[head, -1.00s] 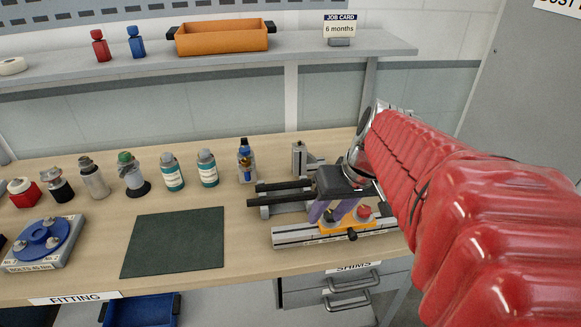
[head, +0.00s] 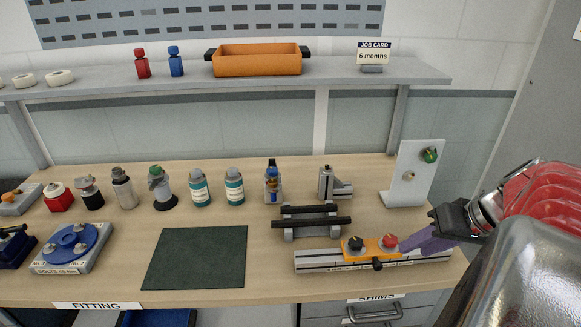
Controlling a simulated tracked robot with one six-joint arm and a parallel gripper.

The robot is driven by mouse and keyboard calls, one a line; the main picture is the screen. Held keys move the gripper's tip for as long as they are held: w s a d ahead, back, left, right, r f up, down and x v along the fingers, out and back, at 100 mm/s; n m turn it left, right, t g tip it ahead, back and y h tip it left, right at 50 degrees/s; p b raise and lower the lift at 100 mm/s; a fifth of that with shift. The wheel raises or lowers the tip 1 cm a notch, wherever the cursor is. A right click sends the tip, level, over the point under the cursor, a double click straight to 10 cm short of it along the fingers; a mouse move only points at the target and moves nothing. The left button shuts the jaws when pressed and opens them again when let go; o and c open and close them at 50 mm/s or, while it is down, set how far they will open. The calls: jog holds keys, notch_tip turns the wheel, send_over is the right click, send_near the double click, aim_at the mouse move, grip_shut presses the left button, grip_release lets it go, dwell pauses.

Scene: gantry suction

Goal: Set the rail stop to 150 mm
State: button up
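The rail (head: 325,259) lies near the front right of the bench, with a scale too small to read. Its orange stop (head: 368,247) sits around the rail's middle. The stop carries a black knob (head: 354,244) on its left, a red knob (head: 389,240) on its right and a dark handle on its front (head: 378,265). My gripper (head: 408,244) comes in from the right, its purple fingers tilted down to the left. The fingertips are close beside the red knob; I cannot tell whether they touch it. One finger hides the other, so the gap between them is unclear.
A stand with two black bars (head: 312,222) is behind the rail. A white upright plate with a green knob (head: 412,174) stands behind my gripper. A dark mat (head: 195,257) lies to the left. Bottles (head: 200,188) line the back. The job card (head: 373,55) reads "6 months".

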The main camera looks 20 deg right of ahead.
aim_at(380, 264)
jog(key=shift+w+f, duration=0.1)
jog(key=x, duration=1.3)
jog(key=shift+w+f, duration=0.1)
jog(key=shift+f, duration=0.2)
grip_shut()
dwell(0.4)
